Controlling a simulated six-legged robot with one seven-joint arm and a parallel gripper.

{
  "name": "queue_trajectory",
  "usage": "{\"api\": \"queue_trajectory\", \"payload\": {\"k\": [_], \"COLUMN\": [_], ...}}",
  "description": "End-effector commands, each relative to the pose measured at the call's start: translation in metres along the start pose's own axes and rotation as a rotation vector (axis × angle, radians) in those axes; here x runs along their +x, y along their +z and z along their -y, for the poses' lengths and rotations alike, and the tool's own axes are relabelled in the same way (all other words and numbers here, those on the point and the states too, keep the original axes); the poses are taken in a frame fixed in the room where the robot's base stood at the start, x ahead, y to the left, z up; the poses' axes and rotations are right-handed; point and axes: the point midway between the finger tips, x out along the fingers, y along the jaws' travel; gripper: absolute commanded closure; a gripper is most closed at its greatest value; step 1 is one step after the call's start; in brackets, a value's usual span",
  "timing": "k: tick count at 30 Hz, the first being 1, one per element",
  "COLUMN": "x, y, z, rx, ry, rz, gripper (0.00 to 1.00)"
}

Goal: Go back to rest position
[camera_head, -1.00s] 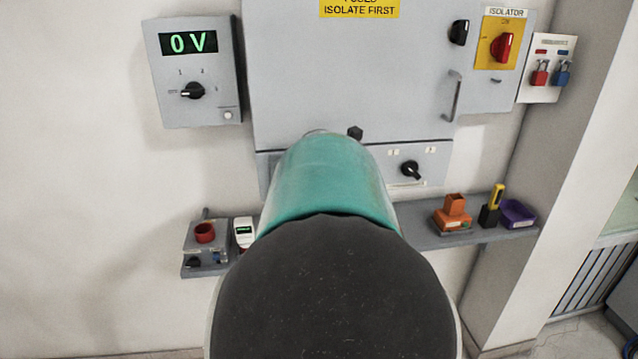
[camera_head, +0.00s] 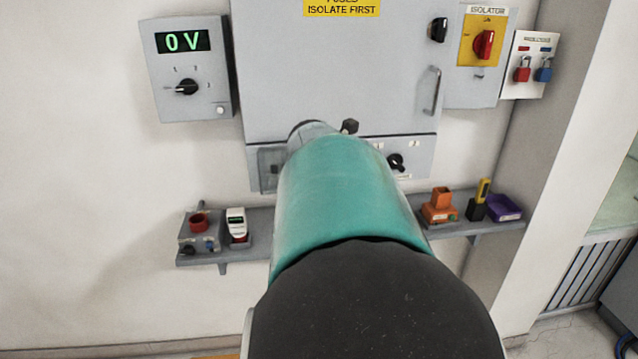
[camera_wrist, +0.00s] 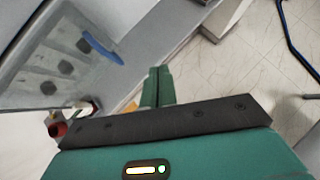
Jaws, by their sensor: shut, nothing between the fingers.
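My gripper (camera_wrist: 158,86) shows in the wrist view as two green fingers pressed together, with nothing between them. Beyond the fingertips are the base of the wall and the tiled floor. To the left of the fingers is a grey panel with dark round spots and a blue strip (camera_wrist: 102,48). In the head view my teal and black arm stretches up from the bottom middle toward the grey cabinet (camera_head: 330,75); it hides the gripper and part of the cabinet's lower strip.
A grey shelf (camera_head: 262,222) runs behind my arm, with a red-topped box (camera_head: 198,232), a white meter (camera_head: 236,224), an orange block (camera_head: 440,206) and a purple tray (camera_head: 504,208). A voltage box (camera_head: 187,70) and isolator (camera_head: 484,45) hang above. A pillar (camera_head: 562,150) stands right.

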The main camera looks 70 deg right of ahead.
Motion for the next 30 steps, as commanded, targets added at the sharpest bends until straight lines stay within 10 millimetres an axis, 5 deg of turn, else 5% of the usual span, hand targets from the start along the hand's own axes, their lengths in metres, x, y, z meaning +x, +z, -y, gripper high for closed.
{"api": "queue_trajectory", "payload": {"k": [12, 23, 26, 30], "x": [-0.056, -0.061, -0.064, -0.079], "y": [0.011, 0.010, 0.005, -0.024], "z": [0.031, 0.036, 0.030, -0.010], "rx": [-0.002, -0.003, 0.020, 0.156], "ry": [0.002, 0.000, 0.016, 0.104], "rz": [0.001, 0.000, -0.007, -0.059], "gripper": [1.00, 1.00, 1.00, 1.00]}}
